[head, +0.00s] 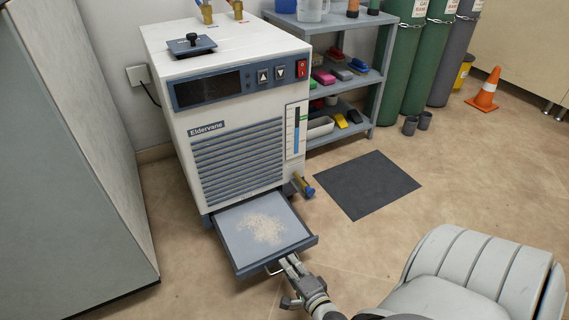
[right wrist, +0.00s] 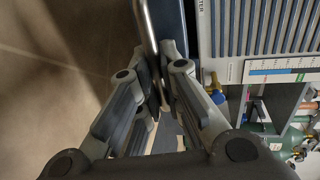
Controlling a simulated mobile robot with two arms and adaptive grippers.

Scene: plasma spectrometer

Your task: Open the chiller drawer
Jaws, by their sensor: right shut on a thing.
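The chiller (head: 226,110) is a white box with a blue-grey grille and a dark display panel. Its shallow bottom drawer (head: 229,229) stands pulled out at the front, with pale grains lying on its light floor. A thin metal handle (head: 272,269) runs along the drawer's front face. My right gripper (head: 290,268) is shut on this handle. In the right wrist view, the handle (right wrist: 149,28) runs down between the fingers of the right gripper (right wrist: 158,100). My left gripper is not in view.
A shelf rack (head: 345,75) with several small items and green gas cylinders (head: 408,65) stand behind. A dark mat (head: 365,185) lies on the floor to the right. A grey cabinet (head: 65,170) stands at the left. A brass-and-blue valve (head: 304,186) juts from the chiller's lower right.

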